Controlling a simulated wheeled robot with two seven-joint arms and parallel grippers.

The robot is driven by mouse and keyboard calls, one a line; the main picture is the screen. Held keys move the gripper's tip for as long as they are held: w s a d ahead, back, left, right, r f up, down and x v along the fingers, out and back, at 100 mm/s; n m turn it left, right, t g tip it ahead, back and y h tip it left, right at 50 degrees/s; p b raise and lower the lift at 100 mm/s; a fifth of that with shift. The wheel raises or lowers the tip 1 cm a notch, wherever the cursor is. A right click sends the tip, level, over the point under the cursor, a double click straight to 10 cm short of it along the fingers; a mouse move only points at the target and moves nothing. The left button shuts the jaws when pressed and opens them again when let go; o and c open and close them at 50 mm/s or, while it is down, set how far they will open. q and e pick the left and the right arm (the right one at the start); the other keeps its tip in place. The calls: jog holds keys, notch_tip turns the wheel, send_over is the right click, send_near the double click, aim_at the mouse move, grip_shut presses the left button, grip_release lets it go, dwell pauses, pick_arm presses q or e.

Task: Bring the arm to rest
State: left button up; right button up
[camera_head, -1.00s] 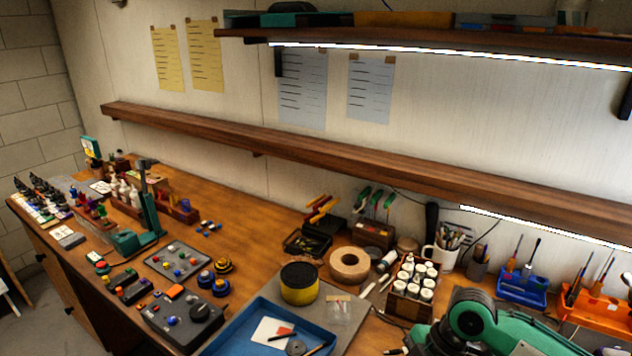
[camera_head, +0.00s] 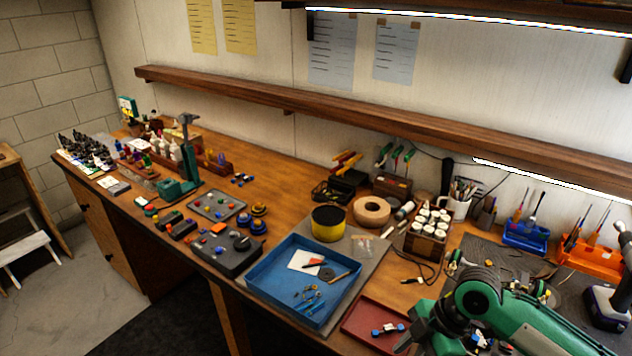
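A green and black arm (camera_head: 482,303), which looks like my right arm, comes in at the lower right. It is bent at a large dark round joint, over the front of the workbench (camera_head: 287,218). Its gripper is not visible; the arm's far part runs out of the bottom edge. My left arm and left gripper are not in view.
Left of the arm are a dark red tray (camera_head: 365,327) holding a small blue and white part, and a blue tray (camera_head: 262,291) with tools. A white-bottle rack (camera_head: 425,243) and orange tool holder (camera_head: 592,256) stand behind. Floor (camera_head: 122,300) shows at lower left.

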jog(key=s+a+f+m+t, duration=0.3)
jog(key=s+a+f+m, duration=0.2)
jog(key=s+f+m, duration=0.15)
jog(key=s+d+f+m+t+h, duration=0.1)
jog(key=s+d+f+m+h, duration=0.35)
jog(key=s+d+m, duration=0.65)
notch_tip(320, 180, down, 32)
jog(key=r+g, duration=0.1)
jog(key=s+d+f+g+h, duration=0.1)
jog(key=s+d+f, duration=0.1)
jog(key=s+f, duration=1.6)
jog(key=shift+s+d+f, duration=0.35)
jog(key=shift+f, duration=0.1)
